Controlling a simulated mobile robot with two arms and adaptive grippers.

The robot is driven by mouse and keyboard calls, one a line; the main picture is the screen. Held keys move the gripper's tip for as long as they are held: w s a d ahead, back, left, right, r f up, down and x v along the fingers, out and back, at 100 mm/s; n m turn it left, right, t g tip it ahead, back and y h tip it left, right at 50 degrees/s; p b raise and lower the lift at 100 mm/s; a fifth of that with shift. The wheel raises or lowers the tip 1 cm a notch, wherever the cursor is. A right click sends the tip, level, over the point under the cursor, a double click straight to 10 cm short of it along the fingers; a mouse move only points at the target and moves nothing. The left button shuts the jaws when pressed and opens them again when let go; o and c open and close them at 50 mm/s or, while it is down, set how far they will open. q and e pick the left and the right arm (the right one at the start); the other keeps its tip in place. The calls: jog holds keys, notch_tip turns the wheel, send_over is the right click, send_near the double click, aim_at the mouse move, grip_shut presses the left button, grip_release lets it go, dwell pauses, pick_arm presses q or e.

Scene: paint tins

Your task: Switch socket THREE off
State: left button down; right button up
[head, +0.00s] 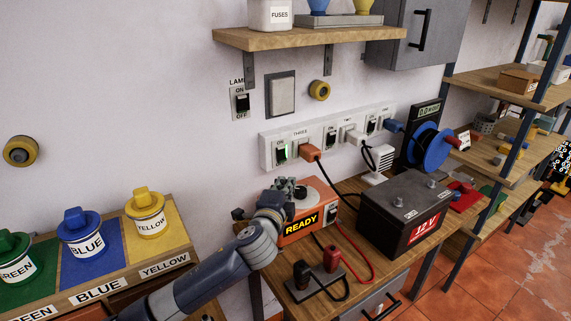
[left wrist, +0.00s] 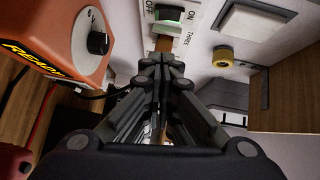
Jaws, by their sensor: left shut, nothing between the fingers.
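The white socket strip (head: 325,138) is fixed to the wall above the workbench. The label THREE stands over its leftmost socket, which holds an orange plug (head: 310,153). The rocker switch of socket THREE (head: 281,151) is left of that plug and shows green; in the left wrist view the green rocker (left wrist: 168,15) lies just beyond my fingertips, with ON and OFF printed beside it. My left gripper (head: 289,186) is shut and empty, below the strip in the head view. In the left wrist view its closed fingertips (left wrist: 162,60) partly cover the orange plug. Contact with the strip cannot be told.
An orange charger marked READY (head: 300,221) sits close by my left gripper, with a 12 V battery (head: 405,212) to its right. A lamp switch (head: 241,102) is above the strip. Other plugs and a blue cable reel (head: 428,146) are to the right.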

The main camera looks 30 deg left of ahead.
aim_at(281, 154)
pick_arm(q)
jog(key=a+p+x, duration=0.1)
jog(key=x, duration=0.3)
jog(key=a+p+x, duration=0.1)
jog(key=x, duration=0.3)
jog(key=a+x, duration=0.1)
jog(key=x, duration=0.3)
jog(key=shift+s+f+p, duration=0.15)
jog(key=shift+f+p, duration=0.05)
jog(key=shift+p, duration=0.2)
pick_arm(e)
jog(key=r, duration=0.1)
jog(key=w+r, duration=0.1)
jog(key=r, duration=0.1)
jog(key=shift+w+a, duration=0.2)
jog(key=shift+a, duration=0.1)
jog(key=shift+w, duration=0.15)
